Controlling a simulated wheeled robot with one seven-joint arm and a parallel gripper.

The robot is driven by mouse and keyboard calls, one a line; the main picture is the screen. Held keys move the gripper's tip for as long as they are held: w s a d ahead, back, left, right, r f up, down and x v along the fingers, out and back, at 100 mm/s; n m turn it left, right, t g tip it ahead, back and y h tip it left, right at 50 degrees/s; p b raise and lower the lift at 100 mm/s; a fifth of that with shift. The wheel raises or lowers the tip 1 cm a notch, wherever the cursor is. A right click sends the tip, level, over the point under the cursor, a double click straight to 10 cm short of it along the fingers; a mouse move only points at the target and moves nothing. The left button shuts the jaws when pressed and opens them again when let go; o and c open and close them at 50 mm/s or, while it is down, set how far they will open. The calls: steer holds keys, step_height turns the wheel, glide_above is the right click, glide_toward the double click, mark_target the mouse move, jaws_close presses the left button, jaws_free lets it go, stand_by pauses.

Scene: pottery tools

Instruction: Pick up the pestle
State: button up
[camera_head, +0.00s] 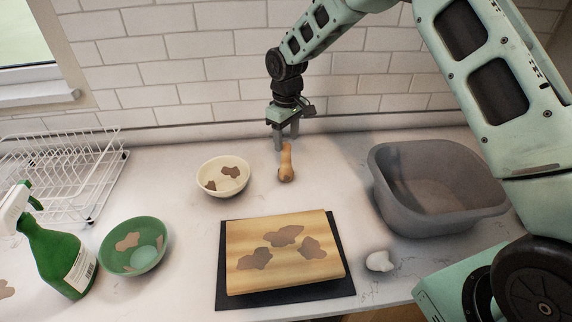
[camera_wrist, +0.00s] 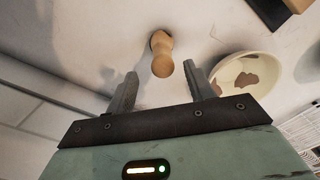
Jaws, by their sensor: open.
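The wooden pestle (camera_head: 286,165) is at the back middle of the counter, right of the cream bowl. In the wrist view the pestle (camera_wrist: 161,54) lies ahead of my gripper, its rounded end between the lines of the two fingers. My gripper (camera_head: 287,143) is above the counter at the far end of the pestle, fingers pointing down. In the wrist view its fingers (camera_wrist: 159,85) are apart with nothing held between them. I cannot tell whether a finger touches the pestle.
A cream bowl (camera_head: 223,164) with brown patches stands close left of the pestle. A grey basin (camera_head: 385,190) is at the right. A wooden board (camera_head: 240,247) on a black mat, a green bowl (camera_head: 120,262), a spray bottle (camera_head: 60,255) and a white lump (camera_head: 379,261) are nearer. The tiled wall is close behind.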

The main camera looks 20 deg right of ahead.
mark_target(286, 152)
steer(key=shift+s+a+f+p, duration=0.1)
steer(key=shift+f+p, duration=0.7)
steer(key=shift+f, duration=0.6)
steer(key=shift+s+f+p, duration=0.1)
steer(key=shift+f+p, duration=0.65)
steer(key=shift+f, duration=0.65)
jaws_close()
